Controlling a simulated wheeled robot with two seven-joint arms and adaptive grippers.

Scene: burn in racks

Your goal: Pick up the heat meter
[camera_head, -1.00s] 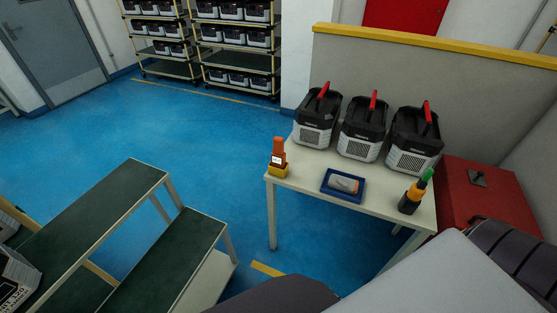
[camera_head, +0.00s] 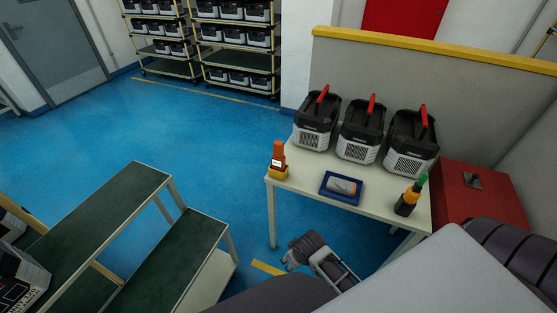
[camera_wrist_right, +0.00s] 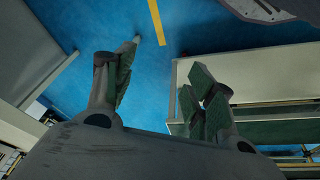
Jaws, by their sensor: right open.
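An orange handheld meter with a small white display (camera_head: 278,158), which looks like the heat meter, stands upright in a yellow base at the front left corner of the white table (camera_head: 310,184). My right gripper (camera_head: 322,262) is low in front of the table, below its top and well apart from the meter. In the right wrist view the right gripper (camera_wrist_right: 160,88) is open, with nothing between its fingers. The meter does not show in that view. My left gripper is not in view.
A blue tray (camera_head: 326,196) holding a grey item lies at the table's front. A dark container with orange and green parts (camera_head: 405,203) stands right of it. Several black-and-grey cases (camera_head: 360,150) stand behind. Green-topped steps (camera_head: 170,262) are at left; blue floor between is clear.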

